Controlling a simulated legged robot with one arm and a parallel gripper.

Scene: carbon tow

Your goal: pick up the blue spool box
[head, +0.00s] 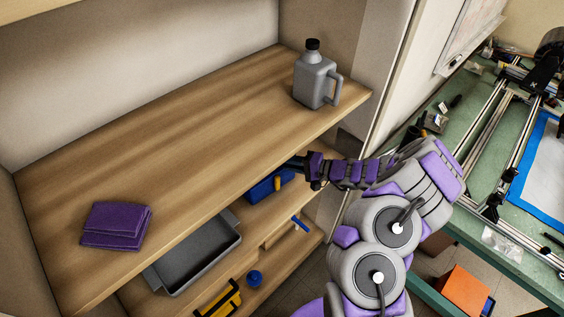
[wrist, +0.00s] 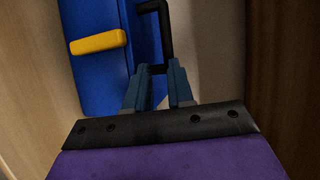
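The blue spool box (head: 262,189) sits on the shelf below the top board in the head view, partly hidden by that board's edge and my gripper. In the wrist view the blue box (wrist: 95,75) fills the upper left, with a yellow latch-like piece and a black handle (wrist: 169,30) on its right side. My gripper (wrist: 159,70) has its two fingers apart, with the lower end of the black handle between or just beyond the fingertips. I cannot tell if they touch it. In the head view my gripper (head: 300,164) is at the box's upper right end.
The top shelf board (head: 190,140) holds a grey jug (head: 315,82) and a folded purple cloth (head: 115,225). Its front edge runs close to my gripper. A grey tray (head: 195,255) and a yellow-black item (head: 220,300) lie lower left. A green workbench stands at right.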

